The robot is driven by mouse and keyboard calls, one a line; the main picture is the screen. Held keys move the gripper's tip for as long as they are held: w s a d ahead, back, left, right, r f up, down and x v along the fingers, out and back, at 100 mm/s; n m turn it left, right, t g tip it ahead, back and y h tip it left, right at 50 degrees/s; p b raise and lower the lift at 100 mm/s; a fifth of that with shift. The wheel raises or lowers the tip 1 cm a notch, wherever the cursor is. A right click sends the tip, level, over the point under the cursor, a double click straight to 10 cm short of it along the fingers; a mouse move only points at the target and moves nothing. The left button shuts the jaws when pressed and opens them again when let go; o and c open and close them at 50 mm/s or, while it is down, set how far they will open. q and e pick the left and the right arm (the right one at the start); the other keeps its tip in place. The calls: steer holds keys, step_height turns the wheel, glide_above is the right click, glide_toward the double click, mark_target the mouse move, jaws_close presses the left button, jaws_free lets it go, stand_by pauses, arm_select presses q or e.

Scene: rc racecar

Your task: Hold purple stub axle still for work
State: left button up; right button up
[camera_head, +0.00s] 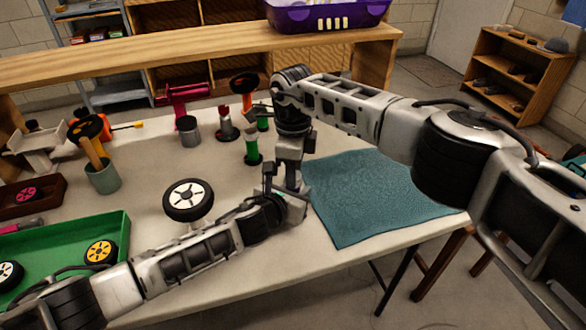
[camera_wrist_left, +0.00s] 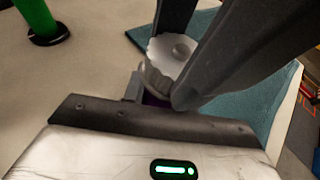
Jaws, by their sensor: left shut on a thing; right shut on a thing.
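The purple stub axle (camera_wrist_left: 155,99) shows only as a small purple patch in the left wrist view, mostly hidden by dark gripper parts. A pale grey, ribbed round part (camera_wrist_left: 171,54) sits directly above it. My left gripper (camera_head: 291,192) is shut on the stub axle, low over the table between the wheel and the blue mat. My right gripper (camera_head: 289,170) reaches down from above and meets the left one. It is shut, apparently on the ribbed part, with dark fingers around it in the wrist view. The head view hides the held parts behind the grippers.
A black wheel with white spokes (camera_head: 188,199) lies left of the grippers. A blue mat (camera_head: 370,193) covers the table's right side. A green tray (camera_head: 120,232) holds wheels.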

steer(key=shift+r, duration=0.1)
steer(key=o, duration=1)
